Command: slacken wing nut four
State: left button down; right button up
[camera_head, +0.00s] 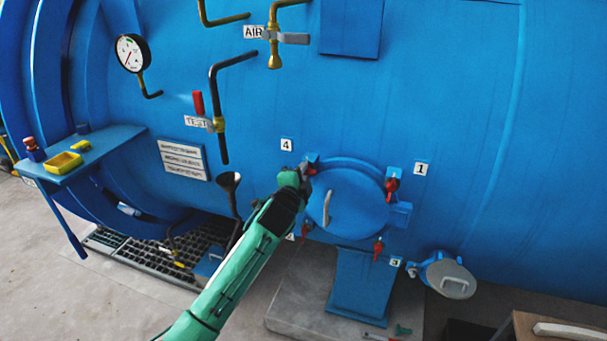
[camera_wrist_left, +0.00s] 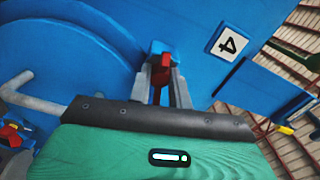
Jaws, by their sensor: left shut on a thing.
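The round blue hatch door (camera_head: 345,205) with a grey handle (camera_head: 327,208) is closed on the vessel. Label 4 (camera_head: 287,145) is at its upper left. My left gripper (camera_head: 304,170) is at the clamp beside that label, covering most of it in the head view. In the left wrist view the fingers (camera_wrist_left: 161,88) are shut on red wing nut four (camera_wrist_left: 160,70), below a blue lug (camera_wrist_left: 161,47). Other red wing nuts sit by label 1 (camera_head: 391,185) and by label 3 (camera_head: 378,247). Another by the lower-left label is partly hidden (camera_head: 306,229). My right gripper is not in view.
A blue shelf (camera_head: 105,144) with a yellow tray (camera_head: 62,163) stands at the left. The TEST valve with a red lever (camera_head: 198,104) and a dark funnel (camera_head: 228,181) are left of the hatch. A round grey-lidded port (camera_head: 452,280) sticks out at lower right.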

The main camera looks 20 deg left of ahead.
pick_arm(q)
jog(key=shift+f+n, duration=0.15)
jog(key=shift+n, duration=4.45)
jog(key=c, duration=1.3)
grip_release()
jog(key=shift+s, duration=0.1)
